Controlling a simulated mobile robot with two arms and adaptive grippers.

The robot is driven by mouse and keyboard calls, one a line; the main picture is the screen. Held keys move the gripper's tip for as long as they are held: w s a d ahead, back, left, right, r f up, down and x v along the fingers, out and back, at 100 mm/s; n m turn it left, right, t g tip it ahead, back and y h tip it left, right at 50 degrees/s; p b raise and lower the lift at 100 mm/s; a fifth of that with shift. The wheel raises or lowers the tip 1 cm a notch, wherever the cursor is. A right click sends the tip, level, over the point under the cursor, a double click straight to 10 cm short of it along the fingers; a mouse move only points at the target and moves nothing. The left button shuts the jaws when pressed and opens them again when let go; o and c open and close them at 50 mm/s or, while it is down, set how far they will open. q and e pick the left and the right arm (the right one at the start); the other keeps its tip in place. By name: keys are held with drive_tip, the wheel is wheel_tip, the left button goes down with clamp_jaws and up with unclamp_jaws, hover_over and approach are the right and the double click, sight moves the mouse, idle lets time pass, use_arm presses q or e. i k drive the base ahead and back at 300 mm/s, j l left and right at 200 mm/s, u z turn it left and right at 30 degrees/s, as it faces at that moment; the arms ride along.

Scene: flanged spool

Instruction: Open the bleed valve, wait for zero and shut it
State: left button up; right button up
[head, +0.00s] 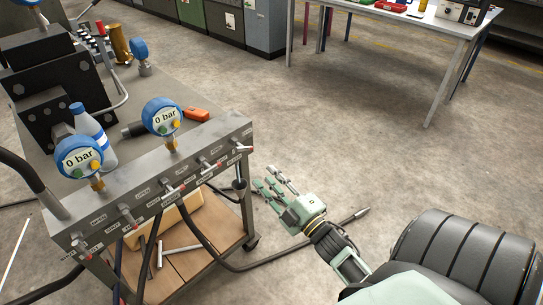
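Two blue gauges stand on the bar: the left gauge (78,157) and the right gauge (162,116) both read 0 bar. My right gripper (268,183) is to the right of the bar's right end, apart from it, with fingers spread and empty. My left gripper is out of view.
On the cart top are a blue-and-white bottle (92,135), an orange object (196,114) and a black block assembly (50,85). Black hoses (215,255) hang below the bar and trail across the floor. A table (415,20) stands at the back right; open floor lies between.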

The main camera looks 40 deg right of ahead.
sight(239, 145)
drive_tip(key=i+j+z, duration=0.2)
drive_tip(key=z, duration=0.15)
drive_tip(key=i+j+z, duration=0.25)
drive_tip(key=z, duration=0.15)
drive_tip(key=i+j+z, duration=0.15)
drive_tip(key=j+z, duration=0.2)
